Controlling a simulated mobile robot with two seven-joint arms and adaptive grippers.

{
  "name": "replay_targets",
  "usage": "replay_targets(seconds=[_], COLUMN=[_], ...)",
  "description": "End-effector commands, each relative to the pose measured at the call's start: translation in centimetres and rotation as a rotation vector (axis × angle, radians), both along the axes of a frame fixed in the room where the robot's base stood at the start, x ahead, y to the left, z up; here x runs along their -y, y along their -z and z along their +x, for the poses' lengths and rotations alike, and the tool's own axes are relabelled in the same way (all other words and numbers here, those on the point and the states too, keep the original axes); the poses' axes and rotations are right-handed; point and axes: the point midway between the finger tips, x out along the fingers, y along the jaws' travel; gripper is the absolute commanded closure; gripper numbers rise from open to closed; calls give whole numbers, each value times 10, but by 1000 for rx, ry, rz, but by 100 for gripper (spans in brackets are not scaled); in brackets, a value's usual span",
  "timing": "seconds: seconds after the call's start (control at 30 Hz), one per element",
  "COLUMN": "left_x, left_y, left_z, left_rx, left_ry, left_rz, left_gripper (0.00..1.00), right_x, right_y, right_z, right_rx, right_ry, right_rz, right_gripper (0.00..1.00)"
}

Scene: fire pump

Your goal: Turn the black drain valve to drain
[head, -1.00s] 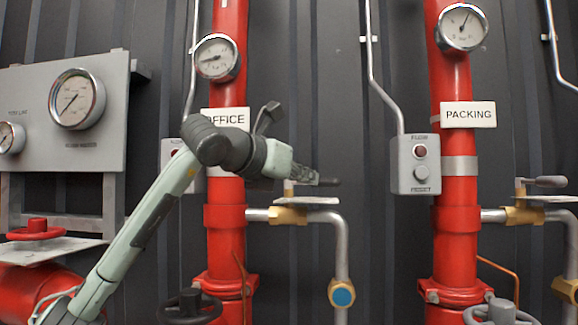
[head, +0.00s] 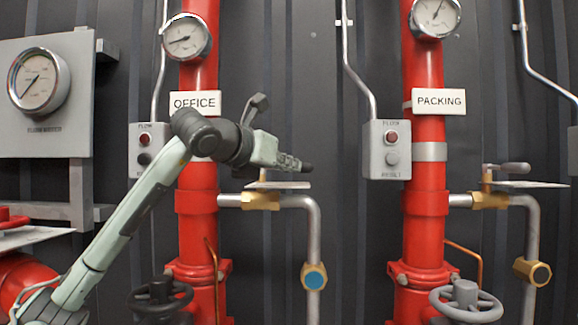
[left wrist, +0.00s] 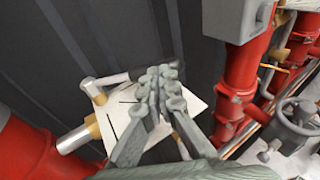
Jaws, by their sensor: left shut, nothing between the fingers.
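The lever handle (head: 308,168) of the office branch valve shows only its dark end past my left gripper; the rest is behind the fingers. Its brass body (head: 260,201) sits on the side pipe, under a thin pale plate (head: 278,185). In the left wrist view the lever (left wrist: 112,81) looks grey and points at the fingers from the left, over the white plate (left wrist: 117,118). My left gripper (head: 288,162) is shut and empty, close to the lever; I cannot tell whether they touch. In the left wrist view its fingers (left wrist: 158,75) are together. My right gripper is out of view.
The red office riser (head: 197,185) stands behind my left arm. A dark handwheel (head: 160,298) is below. A grey flow box (head: 388,150) and the packing riser (head: 425,230) are to the right, with a similar lever valve (head: 490,199).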

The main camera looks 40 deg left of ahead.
Motion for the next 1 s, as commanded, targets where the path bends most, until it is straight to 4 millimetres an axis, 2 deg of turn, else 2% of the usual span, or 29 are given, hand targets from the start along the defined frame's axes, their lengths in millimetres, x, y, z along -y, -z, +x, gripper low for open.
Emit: replay_targets(seconds=[0.5, 0.8, 1.0], left_x=[2, 3, 2], left_y=[0, -1, 0], left_z=[9, 29, 38], left_rx=[-1, 0, -1], left_ry=[1, 0, 1], left_rz=[0, 0, 0], left_gripper=[100, 100, 100], right_x=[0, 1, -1], right_y=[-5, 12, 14], right_z=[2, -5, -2], right_rx=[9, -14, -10], right_ry=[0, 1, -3], right_rz=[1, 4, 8], right_gripper=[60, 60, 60])
